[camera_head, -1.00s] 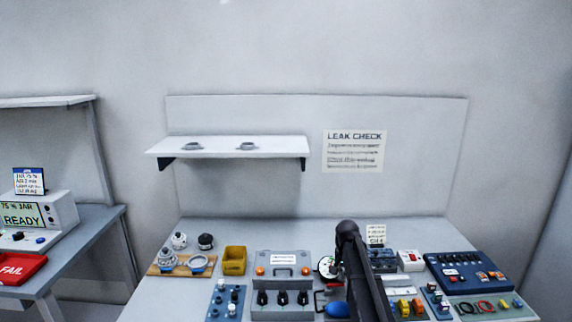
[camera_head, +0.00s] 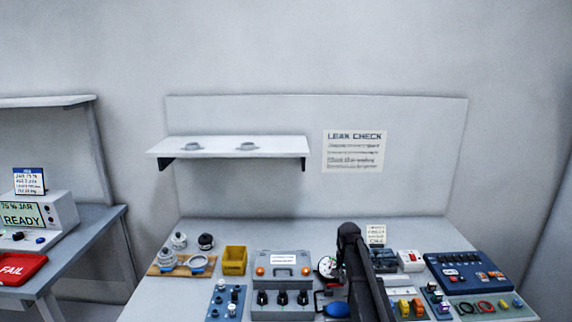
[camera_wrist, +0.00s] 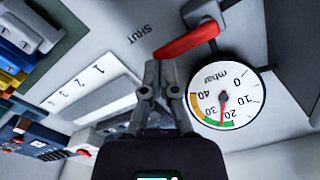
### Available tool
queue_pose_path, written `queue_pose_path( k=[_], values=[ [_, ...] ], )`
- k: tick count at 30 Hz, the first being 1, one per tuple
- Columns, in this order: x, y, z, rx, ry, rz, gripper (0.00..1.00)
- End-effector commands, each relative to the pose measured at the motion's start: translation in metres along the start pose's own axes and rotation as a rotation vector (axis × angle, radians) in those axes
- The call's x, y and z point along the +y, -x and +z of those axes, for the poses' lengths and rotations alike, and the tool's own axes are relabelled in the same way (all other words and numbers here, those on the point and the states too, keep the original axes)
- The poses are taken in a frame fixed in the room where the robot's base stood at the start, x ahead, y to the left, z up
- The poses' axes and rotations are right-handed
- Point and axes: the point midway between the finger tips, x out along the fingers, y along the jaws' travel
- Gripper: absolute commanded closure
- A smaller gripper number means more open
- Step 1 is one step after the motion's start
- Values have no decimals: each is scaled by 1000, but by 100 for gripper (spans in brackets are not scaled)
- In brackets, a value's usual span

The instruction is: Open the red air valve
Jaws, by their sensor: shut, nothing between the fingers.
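The red air valve handle (camera_wrist: 187,42) shows in the wrist view at the top centre, a long red lever lying slanted, with the word SHUT printed to its left. My gripper (camera_wrist: 163,66) is shut and empty, its fingertips just below the lever's left end; I cannot tell whether they touch it. A round mbar gauge (camera_wrist: 222,98) sits to the right of the fingers, its red needle near 20.
A blue bulb (camera_head: 337,309) lies left of my arm in the head view. A grey case (camera_head: 283,260) stands further left, and a dark blue panel (camera_head: 468,272) to the right.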

Motion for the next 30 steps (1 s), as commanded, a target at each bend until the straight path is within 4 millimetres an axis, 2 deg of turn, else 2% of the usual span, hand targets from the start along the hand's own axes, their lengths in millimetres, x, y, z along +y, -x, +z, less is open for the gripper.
queue_pose_path(
  k=[30],
  values=[
    [6, 0, 12, 0, 0, 0, 100]
  ],
)
